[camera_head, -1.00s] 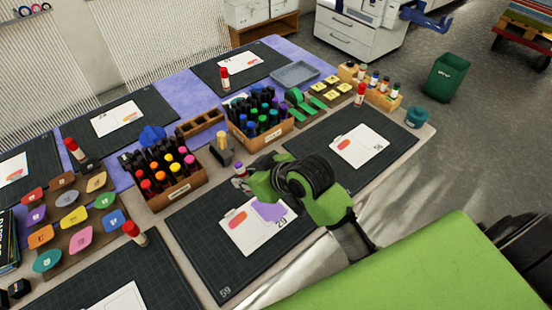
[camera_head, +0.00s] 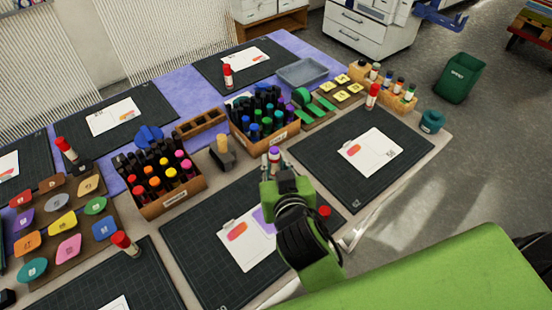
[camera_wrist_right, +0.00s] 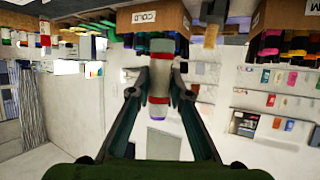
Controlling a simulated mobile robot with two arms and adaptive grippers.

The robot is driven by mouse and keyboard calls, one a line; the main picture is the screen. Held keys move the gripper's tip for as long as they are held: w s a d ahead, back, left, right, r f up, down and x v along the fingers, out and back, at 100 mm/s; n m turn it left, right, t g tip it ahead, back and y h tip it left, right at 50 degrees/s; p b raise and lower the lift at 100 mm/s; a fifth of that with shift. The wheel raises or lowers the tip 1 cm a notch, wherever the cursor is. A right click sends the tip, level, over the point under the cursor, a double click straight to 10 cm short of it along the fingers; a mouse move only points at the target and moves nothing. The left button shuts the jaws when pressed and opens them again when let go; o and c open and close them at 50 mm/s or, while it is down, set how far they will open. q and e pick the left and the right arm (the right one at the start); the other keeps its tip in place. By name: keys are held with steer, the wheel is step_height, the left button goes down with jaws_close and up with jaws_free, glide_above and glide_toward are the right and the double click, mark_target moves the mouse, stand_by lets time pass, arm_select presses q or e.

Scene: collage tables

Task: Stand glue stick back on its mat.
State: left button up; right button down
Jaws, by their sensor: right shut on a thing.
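My right gripper (camera_head: 274,178) is shut on a glue stick (camera_head: 274,154) with a pale body, red bands and a purple end. In the right wrist view the fingers (camera_wrist_right: 160,82) pinch the glue stick (camera_wrist_right: 160,58) around its middle. In the head view it is roughly upright, purple end up, near the far edge of the front middle mat (camera_head: 195,235). I cannot tell whether its lower end touches anything. A small red round thing (camera_head: 325,211) shows just right of my right arm, mostly hidden. My left gripper is not in view.
Boxes of markers (camera_head: 172,199) and (camera_head: 290,136) stand behind the mat. Red-capped glue sticks stand at other mats, at front left (camera_head: 125,243) and right (camera_head: 373,95). The right mat (camera_head: 325,140) has bare room.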

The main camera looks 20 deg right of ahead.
steer(key=w+d+f, duration=0.1)
steer(key=w+f, duration=0.1)
steer(key=w, duration=0.1)
steer(key=w+d+f, duration=0.1)
steer(key=w+f, duration=0.2)
steer(key=w, duration=0.1)
steer(key=w+d+f+p, duration=0.1)
steer(key=w+f, duration=0.2)
steer(key=shift+w, duration=0.15)
steer(key=shift+w+d+f, duration=0.1)
steer(key=shift+w+f, duration=0.05)
steer(key=shift+f, duration=0.85)
steer(key=shift+w+f, duration=0.1)
steer(key=shift+f, duration=0.85)
